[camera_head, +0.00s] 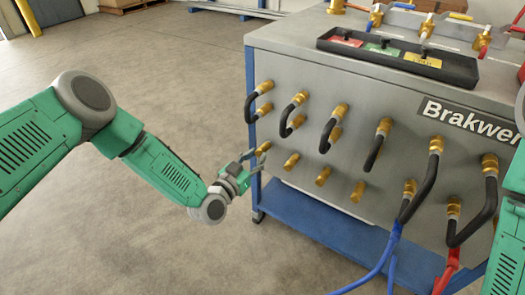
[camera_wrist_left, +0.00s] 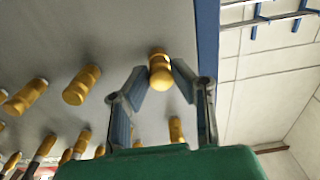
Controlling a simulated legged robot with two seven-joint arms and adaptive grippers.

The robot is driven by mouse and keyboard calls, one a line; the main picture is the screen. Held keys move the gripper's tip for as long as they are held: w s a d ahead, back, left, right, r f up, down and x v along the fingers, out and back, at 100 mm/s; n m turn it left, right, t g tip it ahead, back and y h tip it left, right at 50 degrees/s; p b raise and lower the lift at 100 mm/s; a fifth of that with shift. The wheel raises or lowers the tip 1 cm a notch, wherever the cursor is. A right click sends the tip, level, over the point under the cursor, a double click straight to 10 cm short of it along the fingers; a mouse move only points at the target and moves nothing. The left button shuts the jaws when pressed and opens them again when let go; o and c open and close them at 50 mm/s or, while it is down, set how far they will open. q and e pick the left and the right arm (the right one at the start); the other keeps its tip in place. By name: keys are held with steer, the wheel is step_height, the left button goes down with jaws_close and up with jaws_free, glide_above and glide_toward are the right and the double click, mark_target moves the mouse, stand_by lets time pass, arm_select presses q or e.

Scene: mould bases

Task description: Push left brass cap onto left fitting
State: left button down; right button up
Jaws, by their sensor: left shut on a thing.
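My left gripper (camera_head: 254,161) is at the lower left of the grey block's front face. Its two fingers also show in the left wrist view (camera_wrist_left: 160,87), one on each side of the left brass cap (camera_wrist_left: 160,65), and are shut on it. In the head view the brass cap (camera_head: 263,148) shows just beyond the fingertips, close to the face. The left fitting cannot be told apart from the cap, so I cannot tell how far the cap sits on it. My right gripper is out of the head view.
Several brass fittings (camera_head: 291,161) stick out to the right along the lower row. Black hoses (camera_head: 328,135) loop above them. A blue cart (camera_head: 330,225) carries the grey block (camera_head: 300,75). A black tray (camera_head: 400,60) lies on top. Open floor (camera_head: 170,80) is at the left.

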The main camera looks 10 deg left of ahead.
arm_select(q)
steer(key=shift+s+d+r, duration=0.1)
steer(key=shift+s+d, duration=0.05)
steer(key=shift+s, duration=0.1)
steer(key=shift+s+a+p, duration=0.35)
steer(key=shift+s+p, duration=0.15)
steer(key=shift+p+v, duration=0.45)
steer(key=shift+v, duration=0.35)
steer(key=shift+p+v, duration=0.4)
steer(key=shift+v, duration=0.45)
steer(key=shift+s, duration=0.1)
steer(key=shift+p+v, duration=1.45)
steer(key=shift+v, duration=1.5)
steer(key=shift+a, duration=0.1)
